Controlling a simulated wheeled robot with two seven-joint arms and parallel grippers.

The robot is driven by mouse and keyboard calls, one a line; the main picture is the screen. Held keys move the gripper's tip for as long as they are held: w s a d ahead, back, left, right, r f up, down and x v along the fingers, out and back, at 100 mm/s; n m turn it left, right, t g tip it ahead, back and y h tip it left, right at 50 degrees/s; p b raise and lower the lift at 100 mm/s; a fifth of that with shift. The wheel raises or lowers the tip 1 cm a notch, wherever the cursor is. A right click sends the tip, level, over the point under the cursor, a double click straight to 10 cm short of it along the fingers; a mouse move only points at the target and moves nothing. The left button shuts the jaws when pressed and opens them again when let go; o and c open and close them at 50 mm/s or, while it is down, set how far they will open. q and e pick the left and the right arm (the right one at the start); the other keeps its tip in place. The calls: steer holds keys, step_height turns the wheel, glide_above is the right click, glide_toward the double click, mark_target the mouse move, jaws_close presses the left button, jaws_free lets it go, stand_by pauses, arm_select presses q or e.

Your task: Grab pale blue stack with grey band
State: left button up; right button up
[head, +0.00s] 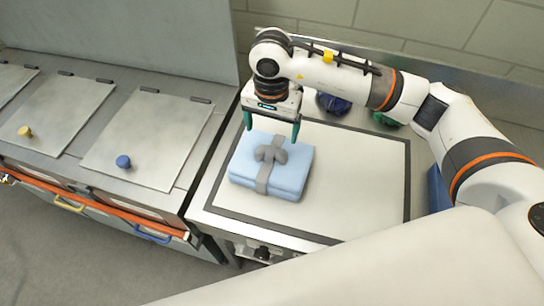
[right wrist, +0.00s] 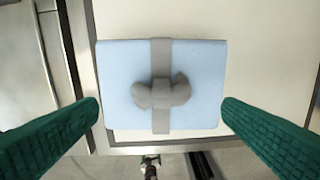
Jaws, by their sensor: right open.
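The pale blue stack (head: 290,172) with a grey band (head: 265,174) lies on the left part of a dark-bordered white surface. The band is tied in a knot or bow on top. My right gripper (head: 271,124) is above the stack's far edge, open and empty, with its green fingers pointing down. In the right wrist view the stack (right wrist: 205,85) lies below and between the two spread green fingers, and its knot (right wrist: 162,93) is near the middle. Neither finger appears to touch it. My left gripper is not in view.
The white surface (head: 355,180) right of the stack is clear. A dark blue item (head: 334,104) and a green item (head: 385,119) are behind it, partly hidden by my right arm. Left is a counter with flat lids bearing a blue knob (head: 123,162) and a yellow knob (head: 25,132).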

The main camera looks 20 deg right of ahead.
mark_target(271, 148)
steer(key=shift+s+f, duration=0.1)
steer(key=shift+f, duration=0.75)
steer(key=f+p, duration=0.2)
steer(key=f, duration=0.1)
steer(key=f+p, duration=0.1)
steer(key=shift+s+a+f, duration=0.15)
steer(key=shift+s+f, duration=0.15)
steer(key=shift+f, duration=0.1)
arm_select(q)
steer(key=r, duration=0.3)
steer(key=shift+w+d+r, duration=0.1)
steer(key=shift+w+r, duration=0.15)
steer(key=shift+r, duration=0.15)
arm_select(e)
steer(key=shift+f, duration=0.4)
steer(key=shift+w, duration=0.1)
steer(key=shift+c, duration=0.6)
steer(key=c, duration=1.8)
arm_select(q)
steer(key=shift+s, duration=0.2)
arm_select(e)
steer(key=shift+r, duration=0.1)
jaws_close()
